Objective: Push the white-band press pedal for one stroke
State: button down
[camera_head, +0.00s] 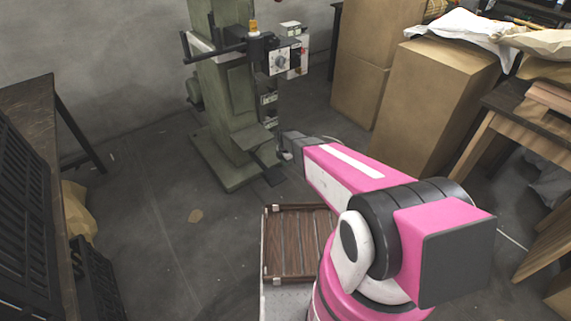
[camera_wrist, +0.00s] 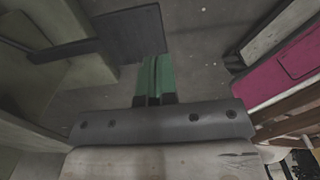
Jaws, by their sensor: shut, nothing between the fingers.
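The press (camera_head: 228,90) is a green column on a green base plate, with a white band (camera_head: 201,44) around its upper part. Its dark flat pedal (camera_head: 273,177) sticks out low at the base's right side. In the wrist view the pedal (camera_wrist: 130,33) is a dark plate on a bar coming from the left. My gripper (camera_head: 284,153) is beside the column, above the pedal in the picture. In the wrist view its green fingers (camera_wrist: 153,66) are together and empty, their tips overlapping the pedal's edge. I cannot tell whether they touch it.
Cardboard boxes (camera_head: 432,105) stand behind my arm on the right, beside a wooden table (camera_head: 530,125). A dark table (camera_head: 30,90) and black racks (camera_head: 30,215) are at the left. The floor (camera_head: 150,200) left of the press is mostly clear.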

aim_at(285, 179)
notch_tip(285, 179, down, 11)
jog(key=shift+f, duration=0.1)
dwell(0.3)
